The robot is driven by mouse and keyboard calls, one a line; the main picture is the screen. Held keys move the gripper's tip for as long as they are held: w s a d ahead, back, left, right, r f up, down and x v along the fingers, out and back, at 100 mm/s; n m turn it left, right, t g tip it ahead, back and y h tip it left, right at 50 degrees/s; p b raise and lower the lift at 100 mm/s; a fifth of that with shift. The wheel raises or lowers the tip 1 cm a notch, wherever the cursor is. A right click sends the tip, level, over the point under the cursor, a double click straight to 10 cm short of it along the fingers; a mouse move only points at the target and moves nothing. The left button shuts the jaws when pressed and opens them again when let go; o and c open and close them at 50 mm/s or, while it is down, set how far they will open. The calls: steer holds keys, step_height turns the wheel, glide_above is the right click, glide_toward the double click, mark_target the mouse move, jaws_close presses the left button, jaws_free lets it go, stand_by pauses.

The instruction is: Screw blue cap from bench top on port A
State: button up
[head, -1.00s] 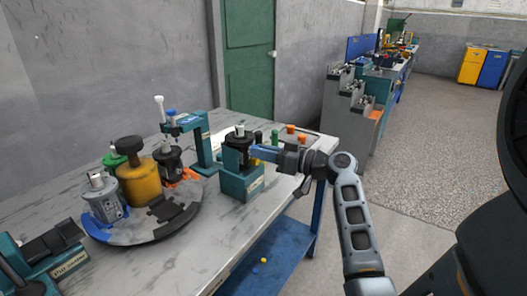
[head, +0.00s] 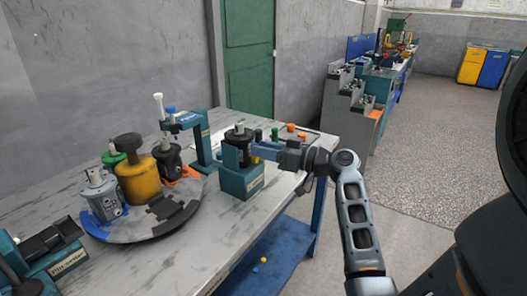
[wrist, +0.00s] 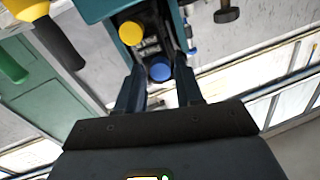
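In the head view, a dark motor (head: 238,143) stands upright in a teal fixture (head: 240,182) near the bench edge. My gripper (head: 262,150) reaches in from the right, close to the motor's side. In the wrist view, a round blue cap (wrist: 160,70) shows on the motor's side, between my gripper's fingertips (wrist: 158,76). Gaps show on both sides of it, so my fingers look open and apart from it. A yellow cap (wrist: 131,33) shows beside the blue one. I cannot tell the port letters or how tightly the blue cap sits.
A teal stand (head: 202,145) is behind the fixture. Green and orange pieces lie behind my gripper. Small yellow (head: 263,260) and blue (head: 254,270) items lie low, near the blue shelf.

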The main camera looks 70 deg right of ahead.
steer(key=shift+s, duration=0.15)
steer(key=n+b, duration=1)
steer(key=b, duration=0.9)
steer(key=shift+b, duration=0.4)
jaws_close()
